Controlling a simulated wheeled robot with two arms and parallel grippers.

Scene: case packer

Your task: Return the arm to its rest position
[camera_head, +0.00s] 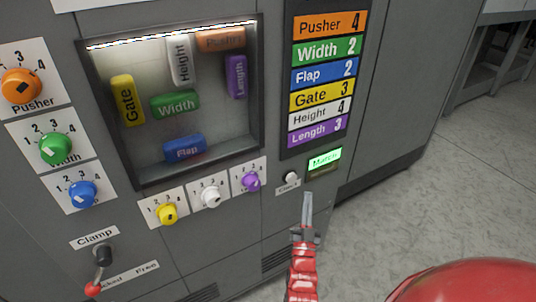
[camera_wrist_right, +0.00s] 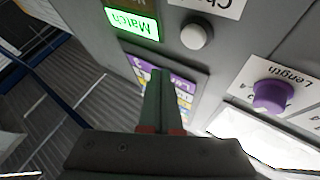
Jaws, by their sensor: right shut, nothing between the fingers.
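My right gripper (camera_head: 307,212) is shut and empty, just in front of the machine's face, below the lit green "Match" display (camera_head: 325,159). My red right arm comes up from the bottom of the head view. In the right wrist view the closed fingers (camera_wrist_right: 157,95) point at the panel, with the Match display (camera_wrist_right: 132,24) and a white round button (camera_wrist_right: 196,36) beyond them. The same white button (camera_head: 291,178) sits above and left of the fingertips in the head view. The fingers appear apart from it. My left gripper is not in view.
The machine (camera_head: 400,80) carries orange (camera_head: 21,86), green (camera_head: 56,148), blue (camera_head: 82,194), yellow (camera_head: 167,213), white (camera_head: 211,197) and purple (camera_head: 251,180) knobs. A red-tipped clamp lever (camera_head: 93,288) is at lower left. A sign lists settings. Open floor (camera_head: 455,190) lies to the right.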

